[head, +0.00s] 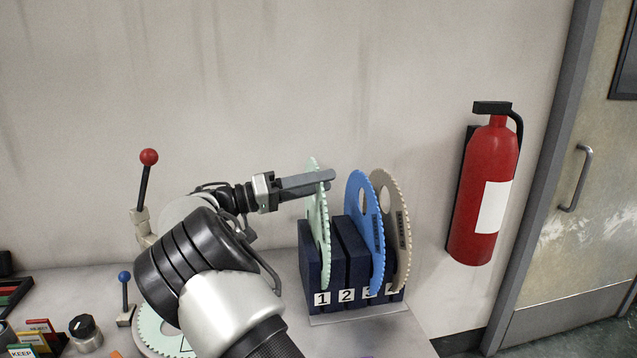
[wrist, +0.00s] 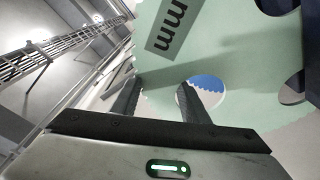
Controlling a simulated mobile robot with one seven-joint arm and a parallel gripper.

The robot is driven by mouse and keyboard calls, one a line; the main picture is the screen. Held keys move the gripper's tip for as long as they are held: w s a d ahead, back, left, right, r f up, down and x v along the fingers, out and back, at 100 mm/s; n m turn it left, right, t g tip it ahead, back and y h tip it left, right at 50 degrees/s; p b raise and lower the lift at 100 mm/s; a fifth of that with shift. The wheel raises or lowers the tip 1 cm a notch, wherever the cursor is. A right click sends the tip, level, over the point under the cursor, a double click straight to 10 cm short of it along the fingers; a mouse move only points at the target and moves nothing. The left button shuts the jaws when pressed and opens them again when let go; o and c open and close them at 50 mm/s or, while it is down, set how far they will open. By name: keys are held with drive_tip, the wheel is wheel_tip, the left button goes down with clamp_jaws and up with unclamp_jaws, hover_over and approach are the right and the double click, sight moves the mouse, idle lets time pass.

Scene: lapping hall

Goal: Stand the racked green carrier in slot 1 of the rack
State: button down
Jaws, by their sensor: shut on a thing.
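A pale green toothed carrier (head: 319,245) stands upright, seen nearly edge-on, at the left end of the dark blue rack (head: 339,262). Its lower part lines up with the slot labelled 1 (head: 322,299); I cannot tell how deep it sits. My gripper (head: 322,181) is shut on its upper part, reaching in from the left. In the wrist view the green carrier (wrist: 225,60) fills the upper right, with a dark "mm" label and holes, and my gripper's fingers (wrist: 162,100) are at it. A blue carrier (head: 363,230) stands around slot 3 and a tan carrier (head: 402,250) around slot 4.
Another pale green toothed disc (head: 150,328) lies flat on the bench (head: 60,285), partly hidden by my arm. Levers with a red knob (head: 149,157) and a blue knob (head: 124,276) rise at left. A red extinguisher (head: 484,190) hangs right of the rack.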

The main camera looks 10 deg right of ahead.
sight(318, 200)
drive_tip(key=shift+f+b, duration=1.5)
drive_tip(key=shift+f, duration=0.45)
drive_tip(key=c, duration=1.1)
unclamp_jaws()
drive_tip(key=shift+o, duration=0.8)
drive_tip(key=shift+f, duration=0.15)
drive_tip(key=s+a+f+p, duration=0.1)
drive_tip(key=s+a, duration=0.1)
drive_tip(key=a, duration=1.5)
drive_tip(key=shift+f+p, duration=0.3)
drive_tip(key=shift+p, duration=0.1)
drive_tip(key=shift+a, duration=0.1)
